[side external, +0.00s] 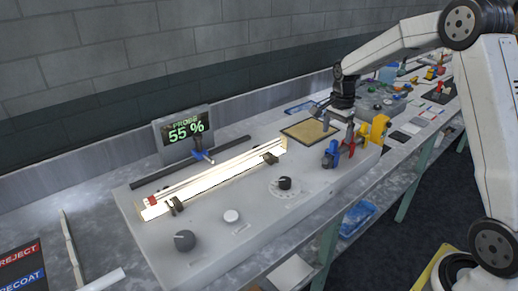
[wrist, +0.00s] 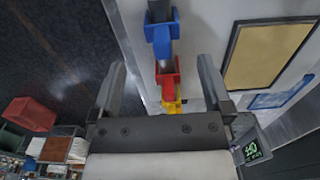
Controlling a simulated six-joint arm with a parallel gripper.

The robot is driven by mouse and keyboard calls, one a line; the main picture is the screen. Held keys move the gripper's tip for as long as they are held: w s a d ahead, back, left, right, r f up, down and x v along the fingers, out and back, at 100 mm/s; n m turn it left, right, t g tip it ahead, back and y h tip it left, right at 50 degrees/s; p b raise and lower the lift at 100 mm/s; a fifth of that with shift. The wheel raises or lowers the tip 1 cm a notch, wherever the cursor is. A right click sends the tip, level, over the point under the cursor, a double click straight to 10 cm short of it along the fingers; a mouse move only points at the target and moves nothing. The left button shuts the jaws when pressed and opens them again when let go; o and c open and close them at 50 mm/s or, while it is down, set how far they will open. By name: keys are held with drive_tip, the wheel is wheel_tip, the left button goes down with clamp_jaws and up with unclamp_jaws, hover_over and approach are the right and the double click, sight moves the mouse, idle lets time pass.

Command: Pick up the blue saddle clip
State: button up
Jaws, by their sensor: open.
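The blue saddle clip (side external: 331,154) stands at the right end of the grey bench unit, the nearest in a row with a red clip (side external: 349,141) and a yellow clip (side external: 378,130). In the wrist view the blue clip (wrist: 160,38) is at the top, beyond the fingertips and roughly in line with the gap between them. The red clip (wrist: 167,76) shows between the fingers, and the yellow clip (wrist: 171,106) is partly hidden by the gripper body. My gripper (side external: 336,119) is open and empty, above the row; it also shows in the wrist view (wrist: 161,66).
A lit glass tube (side external: 215,177) lies in black supports on the unit. A display reading 55 % (side external: 184,133) stands behind it. A tan pad (side external: 308,132) lies beside the clips. Black knobs (side external: 285,184) rise from the unit's front.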

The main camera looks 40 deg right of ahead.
sight(334, 141)
drive_tip(key=shift+f, duration=0.7)
drive_tip(key=shift+f, duration=0.1)
drive_tip(key=shift+w+f, duration=0.15)
drive_tip(key=shift+f, duration=2.3)
drive_tip(key=c, duration=1.3)
drive_tip(key=shift+r, duration=0.1)
wheel_tip(334, 141, up, 10)
drive_tip(key=shift+f, duration=0.1)
